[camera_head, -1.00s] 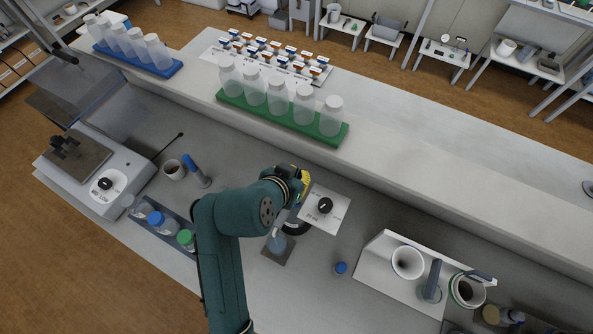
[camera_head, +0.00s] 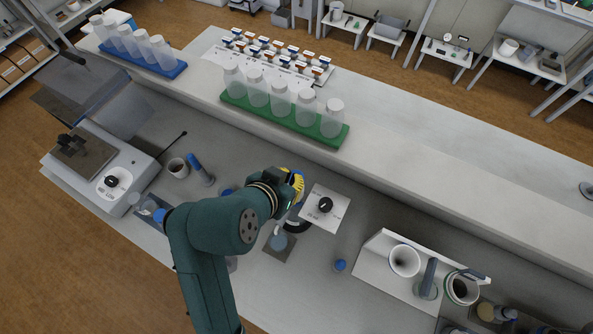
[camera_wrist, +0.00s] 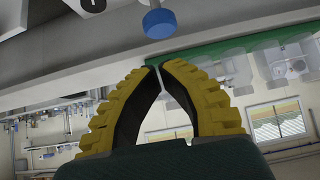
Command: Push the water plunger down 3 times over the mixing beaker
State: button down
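My gripper (camera_wrist: 159,66) shows in the wrist view with its yellow ribbed fingers' tips nearly together and nothing seen between them. A blue round knob on a grey stem (camera_wrist: 160,22), apparently the water plunger, stands just beyond the fingertips, apart from them. In the head view my gripper (camera_head: 297,187) is partly hidden by my wrist, left of a white panel with a black dial (camera_head: 326,205). The mixing beaker (camera_head: 279,242), small with bluish contents, seems to stand on a dark square plate (camera_head: 282,254) below my gripper.
A green rack of bottles (camera_head: 229,101) stands on the raised shelf behind. A small blue-topped item (camera_head: 340,265) and a white stand with cups (camera_head: 376,262) are at right.

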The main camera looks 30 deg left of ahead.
jog(key=v, duration=0.4)
jog(key=shift+r, duration=0.1)
dwell(0.8)
jog(key=w+d+r+m+t+h+p, duration=0.1)
jog(key=w+d+r+m+t+p, duration=0.2)
jog(key=d+r, duration=0.7)
jog(key=w+d+r+m+t+h+p, duration=0.15)
jog(key=w+d+r+p, duration=0.3)
jog(key=d+r, duration=0.55)
jog(key=s+r+n+t+y+p, duration=0.1)
jog(key=s+r+n+t, duration=0.1)
jog(key=r, duration=0.7)
jog(key=s+r+n+t+y, duration=0.1)
jog(key=s+r+t, duration=0.3)
jog(key=r, duration=0.6)
jog(key=n+t, duration=0.1)
jog(key=t, duration=0.1)
jog(key=shift+d+t+p, duration=0.25)
jog(key=shift+t+p, duration=0.1)
jog(key=shift+p, duration=0.05)
jog(key=shift+a+n+y, duration=0.1)
jog(key=shift+n+y, duration=0.15)
